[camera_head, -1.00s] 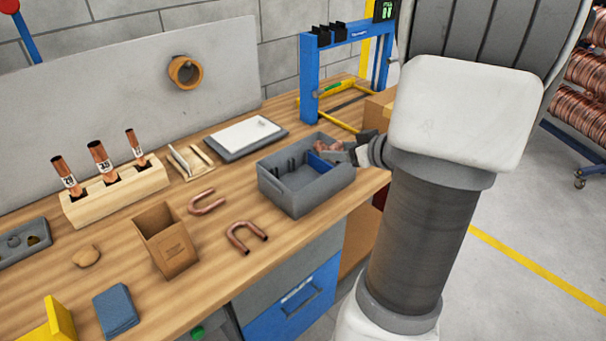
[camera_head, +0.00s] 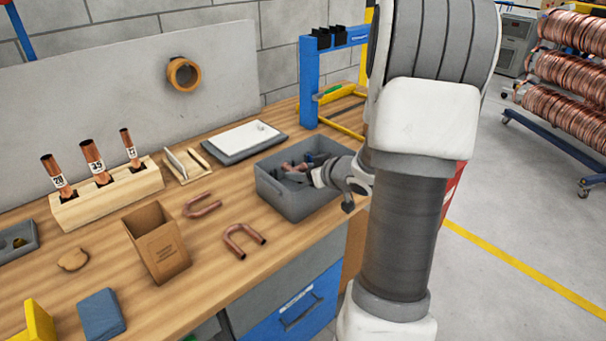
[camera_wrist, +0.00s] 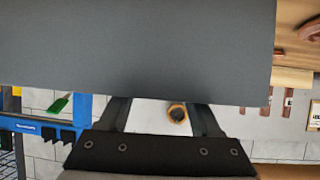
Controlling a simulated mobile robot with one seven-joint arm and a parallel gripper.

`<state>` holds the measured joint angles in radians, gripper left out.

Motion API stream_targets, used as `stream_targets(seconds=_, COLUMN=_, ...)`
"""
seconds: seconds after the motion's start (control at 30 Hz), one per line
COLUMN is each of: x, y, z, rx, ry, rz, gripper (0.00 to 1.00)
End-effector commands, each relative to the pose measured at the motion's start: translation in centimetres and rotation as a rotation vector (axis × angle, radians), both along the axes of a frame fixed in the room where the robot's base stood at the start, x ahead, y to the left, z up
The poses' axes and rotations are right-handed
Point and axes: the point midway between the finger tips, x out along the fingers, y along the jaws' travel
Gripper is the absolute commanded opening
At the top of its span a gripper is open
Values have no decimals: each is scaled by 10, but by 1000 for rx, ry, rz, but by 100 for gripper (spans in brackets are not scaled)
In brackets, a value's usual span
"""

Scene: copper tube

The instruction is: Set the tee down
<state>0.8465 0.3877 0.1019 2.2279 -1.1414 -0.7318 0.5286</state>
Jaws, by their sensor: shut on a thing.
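A copper-coloured piece, apparently the tee (camera_head: 290,166), shows at the tips of my gripper (camera_head: 304,171) inside the grey bin (camera_head: 297,205) at the right of the bench. Its exact shape is too small to tell. My gripper is shut on it, reaching in over the bin's right side. In the wrist view, a broad plain grey surface, probably the bin (camera_wrist: 140,50), covers the fingertips of my gripper (camera_wrist: 162,112) and hides what they hold. Whether the tee touches the bin's floor cannot be told.
Two copper U-bends (camera_head: 243,240) lie left of the bin, near a cardboard box (camera_head: 158,242). A wooden block (camera_head: 108,196) holds 3 upright tubes. A white-topped grey tray (camera_head: 242,138) and a blue frame (camera_head: 310,80) stand behind the bin.

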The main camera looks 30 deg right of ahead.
Motion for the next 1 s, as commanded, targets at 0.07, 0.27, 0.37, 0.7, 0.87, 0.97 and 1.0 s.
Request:
stream_targets(seconds=0.07, x=0, y=0, z=2, rx=-1, ry=-1, rz=0, gripper=10)
stream_targets(seconds=0.27, x=0, y=0, z=-3, rx=0, ry=0, rz=1, gripper=10)
stream_targets(seconds=0.37, x=0, y=0, z=-6, rx=0, ry=0, rz=1, gripper=10)
stream_targets(seconds=0.7, x=-1, y=0, z=-12, rx=2, ry=3, rz=0, gripper=74)
stream_targets(seconds=0.87, x=-1, y=0, z=-13, rx=3, ry=5, rz=-3, gripper=96)
stream_targets(seconds=0.97, x=-1, y=-1, z=-13, rx=3, ry=5, rz=-3, gripper=96)
stream_targets(seconds=1.0, x=-2, y=-1, z=-13, rx=3, ry=6, rz=-4, gripper=96)
